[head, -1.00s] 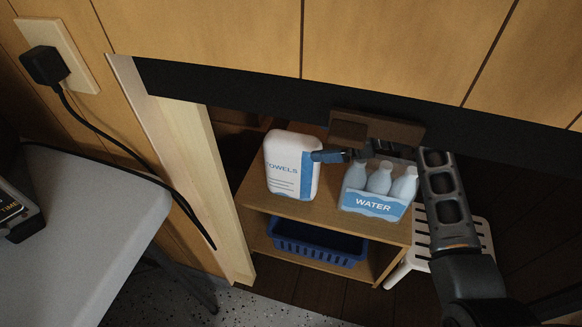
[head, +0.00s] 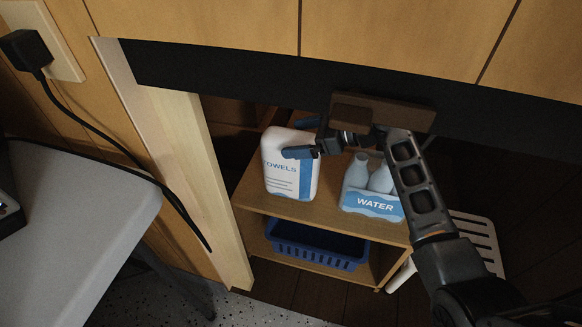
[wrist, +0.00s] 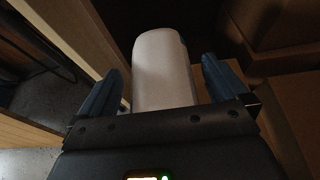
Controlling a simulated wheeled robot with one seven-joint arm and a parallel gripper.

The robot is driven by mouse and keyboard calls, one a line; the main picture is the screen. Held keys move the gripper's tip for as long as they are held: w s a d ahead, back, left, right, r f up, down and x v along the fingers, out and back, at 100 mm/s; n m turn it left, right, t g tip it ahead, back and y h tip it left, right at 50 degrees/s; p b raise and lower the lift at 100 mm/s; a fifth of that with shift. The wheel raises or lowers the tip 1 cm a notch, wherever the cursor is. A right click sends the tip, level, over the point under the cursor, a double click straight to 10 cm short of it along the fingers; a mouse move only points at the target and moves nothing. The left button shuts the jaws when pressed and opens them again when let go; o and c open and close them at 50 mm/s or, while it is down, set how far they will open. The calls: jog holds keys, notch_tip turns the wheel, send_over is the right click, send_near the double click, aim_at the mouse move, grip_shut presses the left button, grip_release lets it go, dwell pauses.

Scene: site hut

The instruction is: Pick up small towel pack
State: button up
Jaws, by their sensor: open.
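The small towel pack (head: 291,165) is a white, rounded upright pack with a blue side band and the word TOWELS. It stands on the top of the low wooden shelf at its left side. In the wrist view the pack (wrist: 164,68) appears as a pale shape between the two blue fingers of my gripper (wrist: 160,88). In the head view my gripper (head: 305,148) is at the pack's upper right, one finger in front of its face. The jaws are open, a finger on either side of the pack. I cannot tell whether either finger touches it.
A WATER bottle pack (head: 373,205) stands on the shelf top (head: 320,208), right of the towels and close to my arm. A blue basket (head: 312,246) sits on the level below. A wooden post (head: 205,190) stands at left, a white slatted stool (head: 478,240) at right.

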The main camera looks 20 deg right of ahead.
jog(key=shift+c, duration=0.4)
jog(key=c, duration=1.5)
jog(key=shift+r, duration=0.1)
jog(key=shift+c, duration=0.2)
